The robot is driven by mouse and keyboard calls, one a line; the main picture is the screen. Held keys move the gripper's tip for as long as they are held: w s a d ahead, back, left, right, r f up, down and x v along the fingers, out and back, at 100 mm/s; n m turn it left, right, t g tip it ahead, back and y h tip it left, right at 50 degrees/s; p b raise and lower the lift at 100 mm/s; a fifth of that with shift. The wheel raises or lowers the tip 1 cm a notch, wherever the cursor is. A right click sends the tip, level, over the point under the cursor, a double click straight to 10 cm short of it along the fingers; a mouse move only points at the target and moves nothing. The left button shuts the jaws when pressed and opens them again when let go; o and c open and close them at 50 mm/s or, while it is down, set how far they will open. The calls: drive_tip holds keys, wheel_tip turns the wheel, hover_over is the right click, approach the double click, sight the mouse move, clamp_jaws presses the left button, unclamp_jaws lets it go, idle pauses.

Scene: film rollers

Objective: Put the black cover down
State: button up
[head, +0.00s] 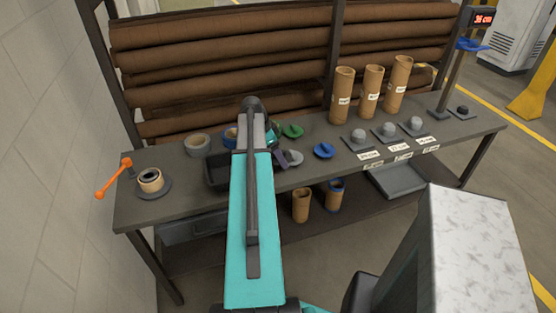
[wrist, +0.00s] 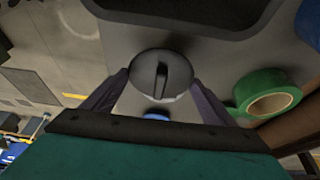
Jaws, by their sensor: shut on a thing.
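The black cover (wrist: 150,65) is a dark round disc with a raised ridge across its middle. In the wrist view it sits between the two fingers of my gripper (wrist: 162,82), which is shut on it. The grey table top shows beyond it, but I cannot tell whether the cover touches the table. A bit of something pale and something blue (wrist: 157,116) show at its near edge. In the head view my own arm hides most of the gripper, and I cannot make out the cover there.
A dark tray (head: 217,182) lies left of my arm on the table (head: 330,180). A green roll (wrist: 240,92) is close beside the gripper. Cardboard tubes (head: 372,92) stand farther right.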

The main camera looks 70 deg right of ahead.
drive_tip(key=shift+a+f+p, duration=0.1)
drive_tip(key=shift+f+p, duration=0.45)
drive_tip(key=shift+f, duration=0.9)
drive_tip(key=shift+c, duration=0.3)
drive_tip(key=o, duration=1.1)
drive_tip(key=shift+o, duration=0.2)
drive_tip(key=shift+r, duration=0.1)
drive_tip(key=b+v, duration=0.3)
drive_tip(key=v, duration=0.7)
drive_tip(key=shift+w+r, duration=0.1)
drive_tip(key=shift+r, duration=0.2)
drive_tip(key=shift+w+a+r+b, duration=0.15)
drive_tip(key=shift+r+b, duration=0.15)
drive_tip(key=shift+r, duration=0.3)
